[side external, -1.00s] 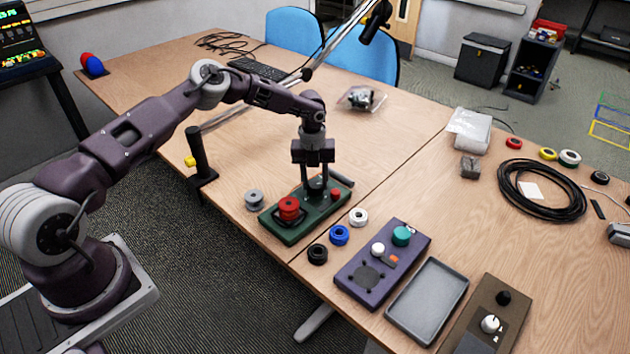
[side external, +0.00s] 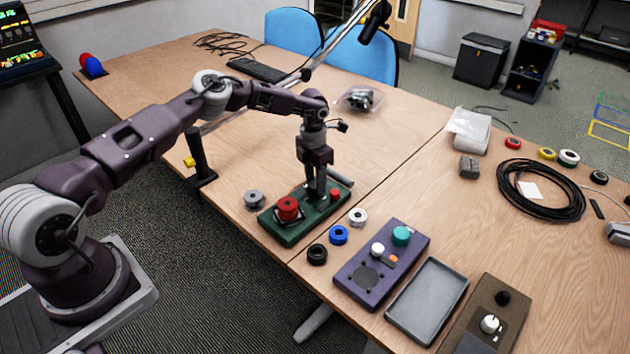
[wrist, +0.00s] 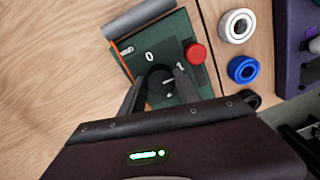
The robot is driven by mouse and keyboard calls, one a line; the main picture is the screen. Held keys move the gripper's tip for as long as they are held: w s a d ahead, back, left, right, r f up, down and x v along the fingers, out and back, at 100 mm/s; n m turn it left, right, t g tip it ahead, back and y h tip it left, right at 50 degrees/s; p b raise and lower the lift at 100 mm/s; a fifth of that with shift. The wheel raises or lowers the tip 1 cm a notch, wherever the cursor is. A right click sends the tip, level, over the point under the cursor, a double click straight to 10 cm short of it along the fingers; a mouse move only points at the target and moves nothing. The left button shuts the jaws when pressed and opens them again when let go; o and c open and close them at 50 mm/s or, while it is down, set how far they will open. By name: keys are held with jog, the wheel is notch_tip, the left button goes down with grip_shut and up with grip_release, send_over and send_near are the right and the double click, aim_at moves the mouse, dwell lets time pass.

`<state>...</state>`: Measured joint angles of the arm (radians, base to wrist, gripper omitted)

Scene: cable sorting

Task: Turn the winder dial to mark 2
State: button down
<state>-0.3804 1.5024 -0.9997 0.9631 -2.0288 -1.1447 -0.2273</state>
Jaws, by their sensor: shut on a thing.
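The winder is a green box (side external: 311,217) near the table's front edge, with a red spool (side external: 288,209) at its left and a red button (side external: 335,193) at its right. My gripper (side external: 320,197) points down onto the box between them. In the wrist view, the black dial (wrist: 160,76) sits between my two fingers (wrist: 161,90), which are shut on it. A "0" and a "1" are printed beside the dial. A pale line shows on the dial, but which mark it points to is unclear. Mark 2 is not visible.
A grey spool (side external: 254,199) stands left of the winder. Black (side external: 317,254), blue (side external: 338,235) and white (side external: 358,216) rings lie in front and right. A purple panel (side external: 352,262), an empty grey tray (side external: 428,303) and a brown panel (side external: 479,330) are further right.

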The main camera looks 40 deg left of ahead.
jog(key=m, duration=0.4)
jog(key=shift+m, duration=0.3)
jog(key=m, duration=0.4)
jog(key=shift+d+m, duration=0.1)
jog(key=shift+m, duration=0.2)
jog(key=m, duration=0.4)
jog(key=shift+y, duration=0.3)
jog(key=shift+m, duration=2)
jog(key=c, duration=0.9)
grip_release()
